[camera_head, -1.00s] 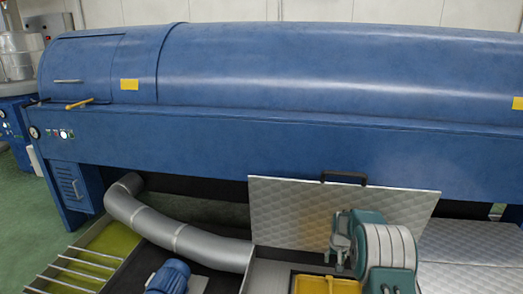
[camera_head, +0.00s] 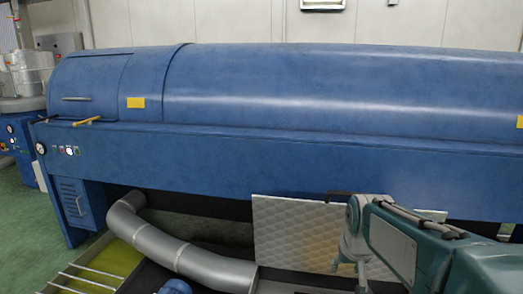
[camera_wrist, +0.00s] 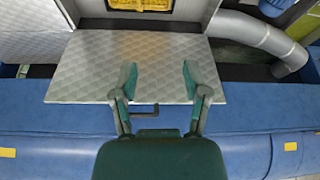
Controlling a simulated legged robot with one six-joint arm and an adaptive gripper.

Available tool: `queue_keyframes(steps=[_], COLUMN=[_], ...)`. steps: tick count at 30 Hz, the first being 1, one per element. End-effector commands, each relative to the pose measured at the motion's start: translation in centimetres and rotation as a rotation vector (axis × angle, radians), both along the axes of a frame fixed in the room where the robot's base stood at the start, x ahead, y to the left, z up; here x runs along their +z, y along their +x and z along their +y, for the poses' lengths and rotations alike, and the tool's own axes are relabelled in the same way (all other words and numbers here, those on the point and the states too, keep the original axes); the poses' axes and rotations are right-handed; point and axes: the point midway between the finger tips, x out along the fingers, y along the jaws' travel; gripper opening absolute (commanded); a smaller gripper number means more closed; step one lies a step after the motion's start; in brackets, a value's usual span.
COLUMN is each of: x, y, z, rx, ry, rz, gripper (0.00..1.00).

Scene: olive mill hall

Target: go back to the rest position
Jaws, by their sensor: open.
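My gripper (camera_wrist: 158,74) is open and empty in the wrist view, its two teal fingers spread apart. Behind the fingers is a quilted silver panel (camera_wrist: 85,70) with a dark handle (camera_wrist: 146,110) at its edge; I cannot tell the exact distance. In the head view the panel (camera_head: 290,235) stands upright against the blue machine, and my arm hides its right part.
A long blue machine (camera_head: 300,100) spans the view. A silver duct (camera_head: 180,250) curves along its foot beside an olive-green tray with bars (camera_head: 115,262). A yellow tray (camera_wrist: 140,4) shows in the wrist view. Green floor (camera_head: 30,220) is clear at left.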

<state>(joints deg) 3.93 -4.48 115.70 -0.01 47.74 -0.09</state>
Motion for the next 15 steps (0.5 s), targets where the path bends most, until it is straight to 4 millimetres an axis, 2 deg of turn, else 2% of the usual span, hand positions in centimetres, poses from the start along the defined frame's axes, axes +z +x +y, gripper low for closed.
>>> queue_keyframes(steps=[1, 6, 10, 15], x=[0.8, 2.0, 2.2, 1.6], y=[-1.8, -7.2, -11.3, -16.1], z=[0.4, 1.4, 2.0, 2.6], rx=[0.006, 0.024, 0.037, 0.055], ry=[-0.001, -0.002, -0.003, -0.003], rz=[-0.016, -0.048, -0.074, -0.104], gripper=[0.59, 0.59, 0.59, 0.59])
